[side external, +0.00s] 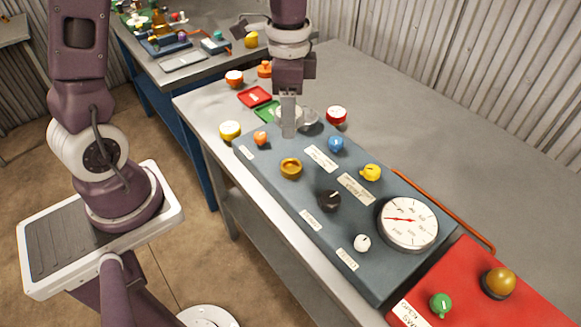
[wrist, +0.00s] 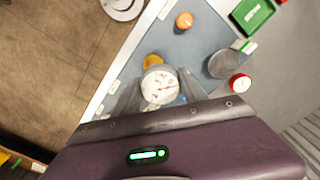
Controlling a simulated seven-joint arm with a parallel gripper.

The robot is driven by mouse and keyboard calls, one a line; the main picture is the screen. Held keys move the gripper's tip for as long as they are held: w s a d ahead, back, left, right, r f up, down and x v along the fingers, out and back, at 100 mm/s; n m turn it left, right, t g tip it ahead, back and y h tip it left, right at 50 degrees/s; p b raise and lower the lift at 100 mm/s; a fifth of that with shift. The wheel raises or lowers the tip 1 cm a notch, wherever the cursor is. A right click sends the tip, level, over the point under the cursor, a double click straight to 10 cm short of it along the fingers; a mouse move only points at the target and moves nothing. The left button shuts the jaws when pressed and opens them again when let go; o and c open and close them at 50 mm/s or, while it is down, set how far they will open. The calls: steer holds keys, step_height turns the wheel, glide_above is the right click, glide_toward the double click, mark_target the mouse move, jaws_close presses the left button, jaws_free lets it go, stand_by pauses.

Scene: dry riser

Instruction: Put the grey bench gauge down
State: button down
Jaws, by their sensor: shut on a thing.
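The grey bench gauge (wrist: 159,86) shows its round white dial with a red needle between my fingers in the wrist view. My gripper (side external: 289,132) is shut on it, with the fingers pointing down over the far left end of the blue-grey panel (side external: 270,190). In the side view the fingers hide most of the held gauge, and I cannot tell its clearance from the panel. A larger white dial gauge (side external: 408,222) sits on the near right part of the panel.
An orange knob (side external: 261,138), a brass ring (side external: 291,168), a blue knob (side external: 336,143) and a yellow knob (side external: 371,172) stand on the panel near my gripper. A grey disc (wrist: 222,64) and a red round thing (side external: 336,114) are close by. The bench's far right is clear.

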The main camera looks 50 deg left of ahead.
mark_target(291, 169)
steer(key=shift+s+d+f+m, duration=0.45)
steer(key=shift+d+f+m, duration=0.2)
steer(key=shift+d, duration=0.2)
step_height(291, 169, down, 8)
steer(key=shift+w+f, duration=0.1)
steer(key=shift+f, duration=0.15)
steer(key=c, duration=0.6)
jaws_free()
steer(key=shift+f, duration=0.1)
steer(key=shift+c, duration=0.2)
step_height(291, 169, up, 12)
steer(key=shift+r, duration=0.15)
steer(key=s+r+n+t, duration=0.2)
steer(key=s+r+n, duration=0.2)
steer(key=s, duration=0.4)
steer(key=s+a+r+n+t, duration=0.1)
steer(key=s+r+n+t, duration=0.2)
steer(key=s+r+n, duration=0.2)
steer(key=s, duration=0.3)
steer(key=shift+s+a+t, duration=0.2)
steer(key=shift+t, duration=0.1)
